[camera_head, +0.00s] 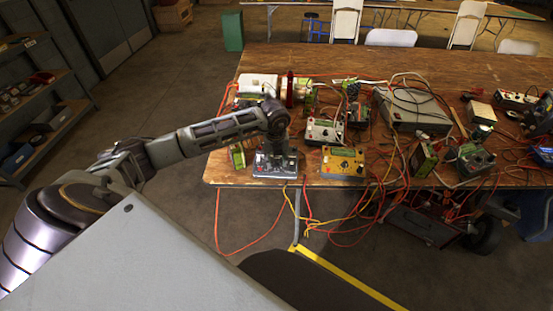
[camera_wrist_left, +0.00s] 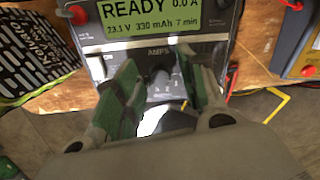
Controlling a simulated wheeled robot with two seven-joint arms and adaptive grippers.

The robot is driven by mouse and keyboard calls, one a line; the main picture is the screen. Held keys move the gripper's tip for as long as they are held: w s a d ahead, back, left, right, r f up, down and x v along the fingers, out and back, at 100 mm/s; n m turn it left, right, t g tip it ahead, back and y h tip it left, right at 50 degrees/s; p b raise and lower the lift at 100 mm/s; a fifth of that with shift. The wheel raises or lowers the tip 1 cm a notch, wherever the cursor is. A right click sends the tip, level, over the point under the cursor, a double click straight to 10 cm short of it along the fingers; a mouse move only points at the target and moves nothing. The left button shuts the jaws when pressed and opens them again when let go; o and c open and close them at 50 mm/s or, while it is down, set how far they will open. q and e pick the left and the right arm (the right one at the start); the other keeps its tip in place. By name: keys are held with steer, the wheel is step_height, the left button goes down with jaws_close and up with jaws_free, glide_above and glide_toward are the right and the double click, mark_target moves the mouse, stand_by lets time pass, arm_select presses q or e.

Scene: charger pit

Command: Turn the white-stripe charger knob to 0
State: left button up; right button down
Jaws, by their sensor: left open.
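A grey charger (camera_head: 275,167) stands at the near left edge of the wooden table, below my left gripper (camera_head: 279,148). In the left wrist view, the charger (camera_wrist_left: 150,38) has a pale band below its lit green display (camera_wrist_left: 150,16), which reads READY 0.0 A, and an AMPS dial (camera_wrist_left: 162,84) with small numbers. My left gripper (camera_wrist_left: 158,62) is open, its two green-padded fingers spread on either side of the dial area. The knob and its pointer cannot be made out clearly; I cannot tell its setting or any contact. My right gripper is not in view.
A yellow charger (camera_head: 343,162) stands just right of the grey one, with a light-coloured charger (camera_head: 324,131) behind it. Red and yellow cables (camera_head: 376,196) hang over the table's front edge. A large grey case (camera_head: 412,108) lies farther right. A patterned box (camera_wrist_left: 30,50) is close on the left.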

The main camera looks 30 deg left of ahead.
arm_select(q)
step_height(320, 180, up, 12)
steer(key=s, duration=0.1)
steer(key=shift+s+d, duration=0.3)
steer(key=shift+d, duration=0.05)
stand_by(0.4)
steer(key=shift+d+f, duration=0.1)
stand_by(0.4)
